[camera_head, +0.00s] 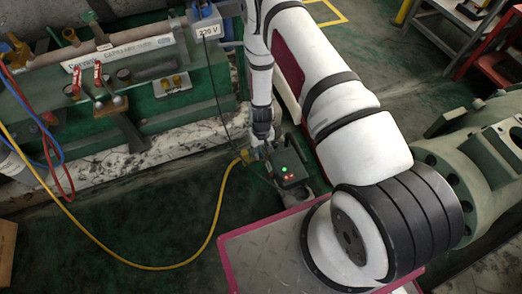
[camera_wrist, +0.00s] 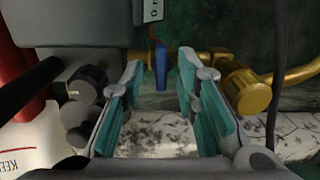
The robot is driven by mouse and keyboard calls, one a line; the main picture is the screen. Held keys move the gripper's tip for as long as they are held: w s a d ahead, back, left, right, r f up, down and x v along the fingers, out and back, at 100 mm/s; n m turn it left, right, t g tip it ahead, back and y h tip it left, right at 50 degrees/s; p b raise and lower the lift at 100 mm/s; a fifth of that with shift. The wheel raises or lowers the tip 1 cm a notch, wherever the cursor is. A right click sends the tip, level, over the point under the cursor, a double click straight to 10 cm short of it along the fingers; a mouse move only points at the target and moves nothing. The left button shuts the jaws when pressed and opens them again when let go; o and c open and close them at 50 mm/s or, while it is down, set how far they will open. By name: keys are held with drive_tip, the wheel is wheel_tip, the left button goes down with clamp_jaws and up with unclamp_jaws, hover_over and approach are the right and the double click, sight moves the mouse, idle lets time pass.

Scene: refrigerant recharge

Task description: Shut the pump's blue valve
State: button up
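The blue valve (camera_wrist: 161,62) shows in the wrist view as a small upright blue handle on a brass pipe, just beyond my fingertips. My gripper (camera_wrist: 159,78) is open, with teal pads on its two fingers. The handle appears in the gap between the fingertips, and neither finger visibly touches it. The pump (camera_head: 289,171) is a dark box with green and red lights in the head view, below my arm. A grey housing (camera_wrist: 70,22) fills the wrist view's upper left. The blue valve cannot be made out in the head view.
A brass fitting (camera_wrist: 245,92) sits close right of my fingers, and a dark knob (camera_wrist: 88,82) sits to the left. A yellow hose (camera_head: 207,243) loops over the floor to the pump. A green bench (camera_head: 105,125) with red-handled valves stands at left.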

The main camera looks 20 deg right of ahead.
idle(0.6)
wheel_tip(320, 180, up, 9)
drive_tip(key=p, duration=0.6)
idle(0.6)
